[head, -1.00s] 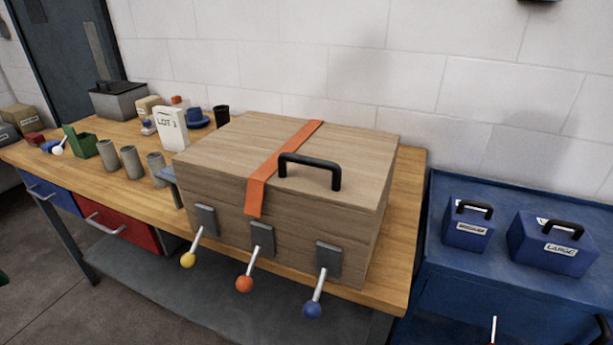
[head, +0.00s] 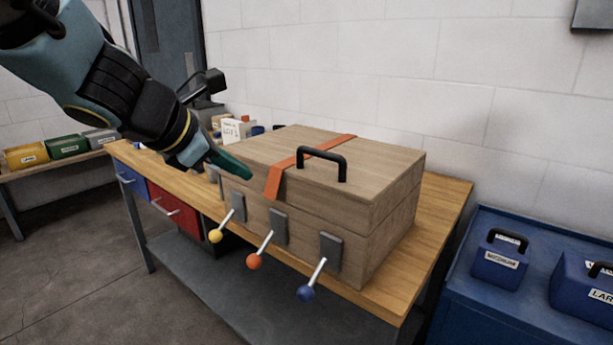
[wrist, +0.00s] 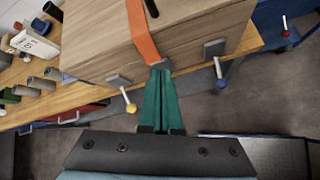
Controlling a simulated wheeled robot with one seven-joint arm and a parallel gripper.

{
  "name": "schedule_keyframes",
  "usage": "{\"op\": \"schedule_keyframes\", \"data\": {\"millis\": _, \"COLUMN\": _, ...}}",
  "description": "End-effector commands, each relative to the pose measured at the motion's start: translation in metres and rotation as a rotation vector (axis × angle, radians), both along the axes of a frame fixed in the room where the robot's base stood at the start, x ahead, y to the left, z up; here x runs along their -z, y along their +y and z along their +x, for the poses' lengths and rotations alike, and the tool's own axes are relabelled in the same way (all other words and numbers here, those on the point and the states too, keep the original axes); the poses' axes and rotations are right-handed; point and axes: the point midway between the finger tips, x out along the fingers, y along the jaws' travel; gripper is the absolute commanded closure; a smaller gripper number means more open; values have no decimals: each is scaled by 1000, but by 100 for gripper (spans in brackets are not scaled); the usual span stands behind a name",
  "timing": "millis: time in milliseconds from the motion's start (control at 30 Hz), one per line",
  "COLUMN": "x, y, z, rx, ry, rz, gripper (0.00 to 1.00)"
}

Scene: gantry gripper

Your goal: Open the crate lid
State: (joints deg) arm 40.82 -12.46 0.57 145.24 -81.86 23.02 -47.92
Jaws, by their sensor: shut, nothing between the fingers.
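The wooden crate (head: 385,240) stands on the workbench with its lid (head: 390,165) shut. The lid has a black handle (head: 322,160) and an orange strap (head: 290,170) that hangs over its front edge. Three grey latches sit on the front, with levers slanting out and down: yellow knob (head: 216,236), orange knob (head: 254,262) and blue knob (head: 306,293). My gripper (head: 247,174) has green fingers, shut and empty, near the lid's left front. In the wrist view the fingers (wrist: 161,75) overlap the strap's lower end and hide the orange-knob lever; contact is unclear.
The bench top (head: 440,210) has a bare strip right of the crate. A white lot card (head: 232,130) and grey cups (wrist: 53,75) stand to its left. A blue cabinet (head: 500,300) at right carries blue handled boxes. Coloured bins sit on a far-left shelf.

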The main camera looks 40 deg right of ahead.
Motion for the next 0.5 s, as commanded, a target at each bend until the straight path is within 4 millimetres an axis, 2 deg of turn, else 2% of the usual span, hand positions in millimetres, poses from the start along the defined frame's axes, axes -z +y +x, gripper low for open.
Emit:
{"op": "schedule_keyframes", "data": {"millis": 33, "x": -5, "y": -14, "z": -11, "rx": -48, "ry": 65, "rz": -73, "gripper": 100}}
{"op": "schedule_keyframes", "data": {"millis": 100, "x": -16, "y": -27, "z": -20, "rx": -116, "ry": 155, "rz": -158, "gripper": 100}}
{"op": "schedule_keyframes", "data": {"millis": 267, "x": -31, "y": -43, "z": -33, "rx": -205, "ry": 289, "rz": -271, "gripper": 100}}
{"op": "schedule_keyframes", "data": {"millis": 367, "x": -32, "y": -49, "z": -34, "rx": -226, "ry": 321, "rz": -294, "gripper": 100}}
{"op": "schedule_keyframes", "data": {"millis": 500, "x": -23, "y": -62, "z": -31, "rx": -230, "ry": 327, "rz": -296, "gripper": 100}}
